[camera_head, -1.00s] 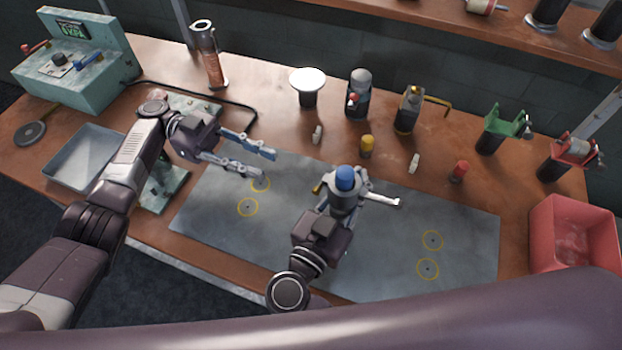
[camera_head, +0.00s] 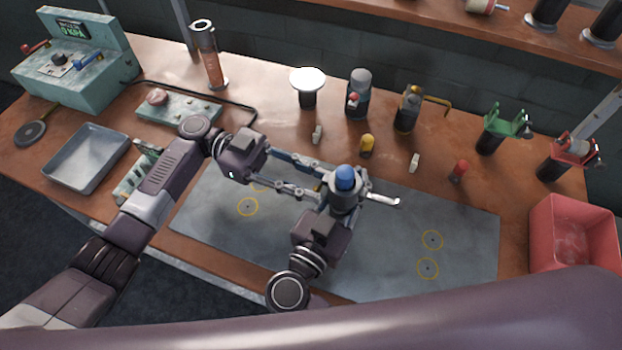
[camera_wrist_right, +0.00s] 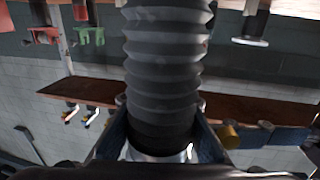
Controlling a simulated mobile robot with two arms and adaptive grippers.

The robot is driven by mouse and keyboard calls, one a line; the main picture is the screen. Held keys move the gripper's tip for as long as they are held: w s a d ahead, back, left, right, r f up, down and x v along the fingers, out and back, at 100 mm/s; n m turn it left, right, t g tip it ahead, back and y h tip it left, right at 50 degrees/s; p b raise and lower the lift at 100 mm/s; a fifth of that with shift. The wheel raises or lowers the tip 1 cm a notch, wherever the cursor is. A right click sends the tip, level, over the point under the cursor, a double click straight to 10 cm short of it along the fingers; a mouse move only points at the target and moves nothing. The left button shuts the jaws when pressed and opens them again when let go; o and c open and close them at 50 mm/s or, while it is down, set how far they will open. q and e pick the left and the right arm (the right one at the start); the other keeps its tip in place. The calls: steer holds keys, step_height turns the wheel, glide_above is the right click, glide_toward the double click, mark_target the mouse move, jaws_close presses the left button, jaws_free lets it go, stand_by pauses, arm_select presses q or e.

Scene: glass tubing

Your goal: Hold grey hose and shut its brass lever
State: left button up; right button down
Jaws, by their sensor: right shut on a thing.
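The grey ribbed hose (camera_wrist_right: 168,65) stands large in the right wrist view, with a metal collar at its lower end. In the head view it is seen from above as a grey body (camera_head: 345,201) with a blue top. My right gripper (camera_wrist_right: 162,138) is shut on it, one finger on each side. My left gripper (camera_head: 319,180) is open, its two fingers reaching from the left to the hose's left side. I cannot tell if they touch it. The brass lever is not clearly visible there; the left fingers cover that side. A silver arm sticks out at right.
A grey mat (camera_head: 455,215) with yellow rings lies under the arms. A red bin (camera_head: 570,235) is at right, a metal tray (camera_head: 87,158) at left. The mat's right part is clear.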

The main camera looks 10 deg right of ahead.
arm_select(q)
steer(key=shift+c, duration=0.2)
jaws_close()
steer(key=shift+d+f+g+h, duration=0.15)
steer(key=shift+g+h, duration=0.15)
steer(key=shift+h, duration=0.2)
steer(key=shift+o, duration=0.2)
jaws_free()
